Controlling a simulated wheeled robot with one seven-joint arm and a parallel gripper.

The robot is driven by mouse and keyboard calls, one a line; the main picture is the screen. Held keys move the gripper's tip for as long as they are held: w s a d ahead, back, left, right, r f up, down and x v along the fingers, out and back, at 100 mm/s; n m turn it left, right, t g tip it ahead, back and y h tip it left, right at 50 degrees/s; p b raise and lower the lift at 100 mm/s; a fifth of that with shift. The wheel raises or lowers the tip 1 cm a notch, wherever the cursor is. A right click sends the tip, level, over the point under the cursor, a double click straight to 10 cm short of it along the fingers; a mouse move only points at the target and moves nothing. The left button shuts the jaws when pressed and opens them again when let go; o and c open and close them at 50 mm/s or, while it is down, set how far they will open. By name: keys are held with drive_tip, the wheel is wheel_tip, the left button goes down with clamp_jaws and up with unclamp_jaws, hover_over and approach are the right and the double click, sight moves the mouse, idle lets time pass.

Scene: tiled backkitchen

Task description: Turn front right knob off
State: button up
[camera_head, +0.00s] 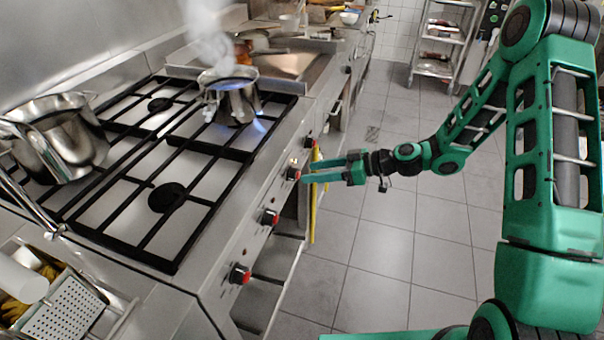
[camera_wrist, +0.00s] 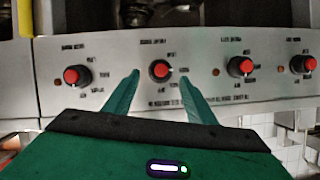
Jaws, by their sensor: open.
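Several black knobs with red faces line the stove's steel front panel. In the head view my gripper (camera_head: 308,170) points left at the second knob from the far end (camera_head: 293,173), which has a bright light beside it. In the wrist view my gripper (camera_wrist: 158,78) is open, one fingertip on each side of a knob (camera_wrist: 160,70); contact is not clear. Other knobs show to its left (camera_wrist: 77,75) and right (camera_wrist: 240,66). A steaming pot (camera_head: 232,104) stands on the far burner, with blue flame beneath it. No label tells me which knob is front right.
A large steel pot (camera_head: 62,145) stands on the stove grate (camera_head: 160,235) at left. A yellow strip (camera_head: 313,215) hangs beside the front panel near my gripper. The tiled floor (camera_head: 375,285) is clear; a shelf rack (camera_head: 440,48) stands at the back.

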sight(293, 174)
drive_tip(key=x, duration=0.4)
drive_tip(key=shift+w+a+f, duration=0.1)
drive_tip(key=shift+a, duration=0.1)
drive_tip(key=c, duration=1)
